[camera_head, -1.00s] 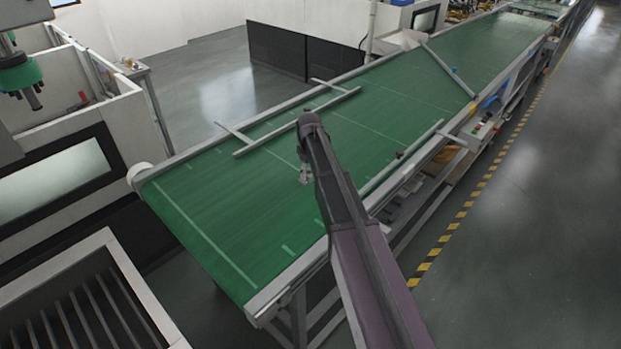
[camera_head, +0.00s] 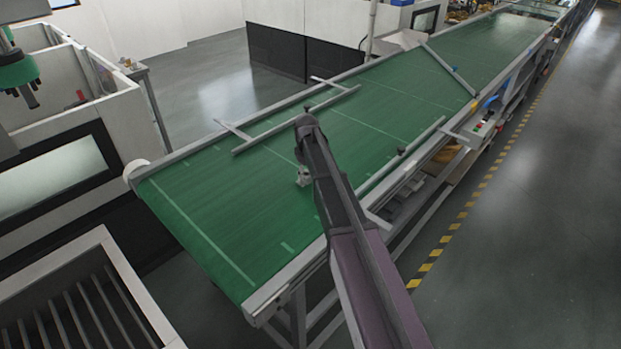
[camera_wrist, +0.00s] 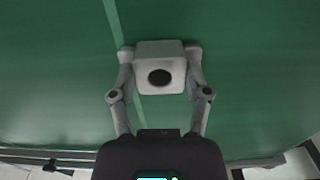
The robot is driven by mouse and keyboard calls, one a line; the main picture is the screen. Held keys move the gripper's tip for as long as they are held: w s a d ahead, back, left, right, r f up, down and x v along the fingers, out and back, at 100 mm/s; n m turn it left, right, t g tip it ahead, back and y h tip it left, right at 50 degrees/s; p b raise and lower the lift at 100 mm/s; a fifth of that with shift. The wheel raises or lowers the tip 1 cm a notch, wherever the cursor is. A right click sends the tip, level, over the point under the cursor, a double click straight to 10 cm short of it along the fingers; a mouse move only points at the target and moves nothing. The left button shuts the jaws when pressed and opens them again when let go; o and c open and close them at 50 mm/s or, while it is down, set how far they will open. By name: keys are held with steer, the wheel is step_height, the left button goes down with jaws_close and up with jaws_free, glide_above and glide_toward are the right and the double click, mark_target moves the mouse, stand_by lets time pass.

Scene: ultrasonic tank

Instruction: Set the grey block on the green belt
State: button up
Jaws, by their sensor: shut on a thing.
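The grey block (camera_wrist: 160,69) is a light grey cuboid with a dark round hole in the face toward the wrist camera. My gripper (camera_wrist: 160,55) is shut on it, one finger on each side. Green belt (camera_wrist: 230,110) fills the view behind the block. In the head view the green belt (camera_head: 215,215) runs from lower left to upper right. My arm reaches over it from the right, and the block (camera_head: 303,178) shows small beside the arm. I cannot tell whether the block touches the belt. My arm hides part of the gripper there.
A guide rail (camera_head: 295,121) crosses the far side of the belt, and another rail (camera_head: 400,160) runs along the near side. A diagonal bar (camera_head: 448,68) lies further up. The near left end of the belt is clear.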

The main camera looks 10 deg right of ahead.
steer(key=shift+f, duration=0.3)
steer(key=o, duration=1.3)
steer(key=shift+c, duration=0.2)
steer(key=shift+r, duration=0.15)
step_height(320, 180, up, 12)
steer(key=p, duration=1.2)
steer(key=s+d+m, duration=0.1)
steer(key=s+m, duration=0.6)
steer(key=s, duration=2.2)
steer(key=shift+s+d, duration=0.15)
